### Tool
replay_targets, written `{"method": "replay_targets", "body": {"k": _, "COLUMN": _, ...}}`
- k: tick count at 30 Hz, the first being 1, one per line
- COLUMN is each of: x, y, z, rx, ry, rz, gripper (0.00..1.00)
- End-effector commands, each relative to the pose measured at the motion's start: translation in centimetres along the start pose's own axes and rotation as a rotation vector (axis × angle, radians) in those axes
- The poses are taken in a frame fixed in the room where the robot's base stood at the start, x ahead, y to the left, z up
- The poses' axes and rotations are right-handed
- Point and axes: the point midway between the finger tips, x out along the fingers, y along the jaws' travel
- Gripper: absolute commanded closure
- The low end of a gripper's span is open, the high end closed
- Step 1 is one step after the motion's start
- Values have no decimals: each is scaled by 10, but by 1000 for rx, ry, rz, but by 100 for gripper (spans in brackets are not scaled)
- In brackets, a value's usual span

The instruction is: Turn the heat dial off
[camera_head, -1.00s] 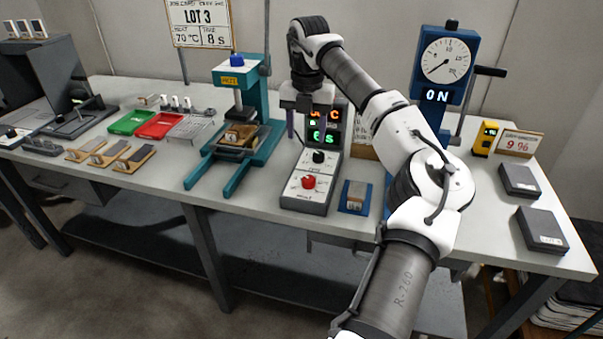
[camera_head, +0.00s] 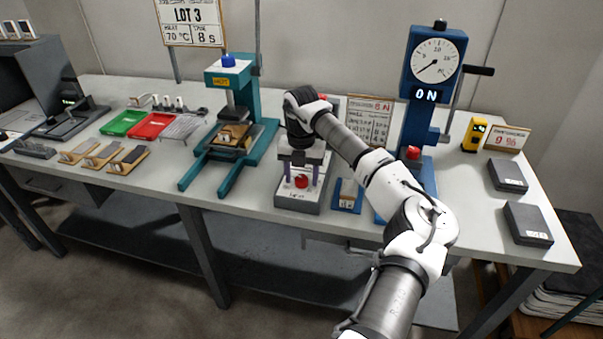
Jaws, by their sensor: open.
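The grey control box (camera_head: 296,203) stands on the bench near its front edge. On its white lower face is a red dial (camera_head: 301,182); which heading it carries is too small to read. My gripper (camera_head: 301,175) is open, pointing down, with its two fingers showing on the left and right of the red dial. Whether the fingers touch the dial I cannot tell. The black dial and most of the lit display are hidden behind my gripper and wrist.
A teal press (camera_head: 264,135) stands to the left. A small blue tray (camera_head: 346,206) sits close on the right of the box. The blue gauge stand (camera_head: 410,120), reading ON, rises behind my arm. Grey boxes (camera_head: 527,222) lie at the right end.

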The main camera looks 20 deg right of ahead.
Motion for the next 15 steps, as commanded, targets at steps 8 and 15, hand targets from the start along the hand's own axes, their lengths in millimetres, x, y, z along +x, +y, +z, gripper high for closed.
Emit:
{"method": "replay_targets", "body": {"k": 8, "x": 1, "y": 0, "z": 0, "rx": 0, "ry": 0, "rz": 0, "gripper": 51}}
{"method": "replay_targets", "body": {"k": 15, "x": 0, "y": 0, "z": 0, "rx": 0, "ry": 0, "rz": 0, "gripper": 82}}
